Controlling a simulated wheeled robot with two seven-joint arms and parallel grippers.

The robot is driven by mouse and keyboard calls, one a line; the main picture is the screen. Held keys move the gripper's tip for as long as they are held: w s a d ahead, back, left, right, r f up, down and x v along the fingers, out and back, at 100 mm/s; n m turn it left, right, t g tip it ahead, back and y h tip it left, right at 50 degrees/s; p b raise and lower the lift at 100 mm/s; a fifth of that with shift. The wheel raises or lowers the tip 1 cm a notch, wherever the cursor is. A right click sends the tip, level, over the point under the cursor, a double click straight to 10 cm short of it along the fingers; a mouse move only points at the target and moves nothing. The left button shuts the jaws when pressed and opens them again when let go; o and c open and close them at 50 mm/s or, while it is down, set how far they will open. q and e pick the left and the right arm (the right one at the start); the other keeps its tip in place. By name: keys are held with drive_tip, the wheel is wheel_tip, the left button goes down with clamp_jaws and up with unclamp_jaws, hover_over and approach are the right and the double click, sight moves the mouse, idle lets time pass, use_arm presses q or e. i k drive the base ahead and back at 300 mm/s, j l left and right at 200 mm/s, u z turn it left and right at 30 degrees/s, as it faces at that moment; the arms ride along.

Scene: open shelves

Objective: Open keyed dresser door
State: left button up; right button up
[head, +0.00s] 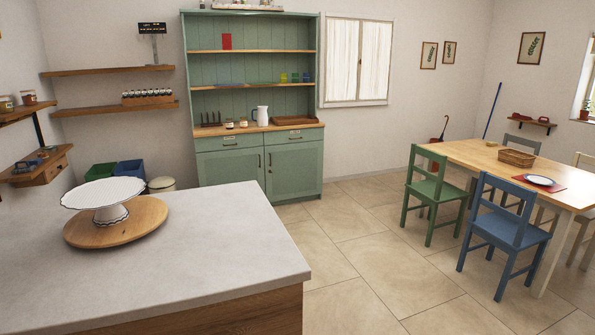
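The green dresser (253,90) stands against the far wall, with open shelves above and a wooden counter. The near worktop hides part of the left door's lower edge. I cannot make out a key or a keyhole at this distance. Neither of my grippers is in view.
A grey worktop (200,230) with a white cake stand (105,197) fills the near left. Tiled floor (350,225) is clear before the dresser. A green chair (434,195), a blue chair (505,232) and a table (470,158) stand right. Bins (131,172) stand left of the dresser.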

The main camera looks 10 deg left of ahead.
sight(296, 169)
drive_tip(key=i+l+z, duration=0.2)
drive_tip(key=i+z, duration=0.2)
drive_tip(key=i, duration=0.15)
drive_tip(key=i+z, duration=0.4)
drive_tip(key=i+l, duration=0.1)
drive_tip(key=i, duration=0.45)
drive_tip(key=i+l+u, duration=0.1)
drive_tip(key=i, duration=0.4)
drive_tip(key=i+l, duration=0.1)
drive_tip(key=i, duration=0.45)
drive_tip(key=i+j+u, duration=0.25)
drive_tip(key=u, duration=0.15)
drive_tip(key=i+u, duration=0.85)
drive_tip(key=i+l+u, duration=0.15)
drive_tip(key=i+u, duration=0.25)
drive_tip(key=i+j+z, duration=0.1)
drive_tip(key=i, duration=0.55)
drive_tip(key=i+j, duration=0.15)
drive_tip(key=i, duration=0.45)
drive_tip(key=i+j+z, duration=0.15)
drive_tip(key=i, duration=0.5)
drive_tip(key=i+j+z, duration=0.35)
drive_tip(key=i+j, duration=0.15)
drive_tip(key=i+j+z, duration=0.35)
drive_tip(key=i+j, duration=0.2)
drive_tip(key=j, duration=0.1)
